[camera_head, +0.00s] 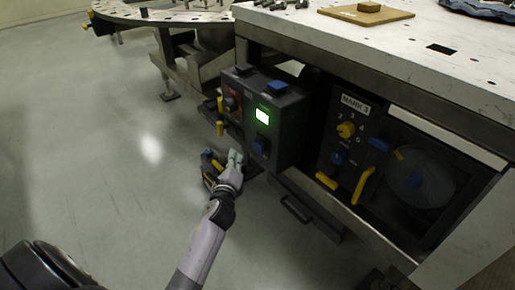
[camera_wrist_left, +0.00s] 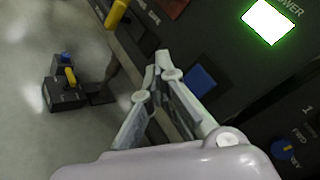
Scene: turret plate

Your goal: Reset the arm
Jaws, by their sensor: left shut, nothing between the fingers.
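My left gripper (camera_head: 236,158) is in front of a dark control box (camera_head: 289,125) under the workbench. It is shut and empty, and in the left wrist view its fingertips (camera_wrist_left: 160,58) come together beside a blue button (camera_wrist_left: 201,80). I cannot tell whether they touch the box. The box has a lit green-white power display (camera_head: 263,117), which is large in the left wrist view (camera_wrist_left: 270,20). My left arm reaches in from the bottom of the head view. My right gripper is in neither view.
A panel marked MARK 3 (camera_head: 355,104) with knobs and yellow handles is right of the box. The white perforated bench top (camera_head: 330,35) overhangs both. A small dark pedal unit (camera_wrist_left: 65,92) with blue and yellow parts is low near the floor. Open floor (camera_head: 90,140) lies left.

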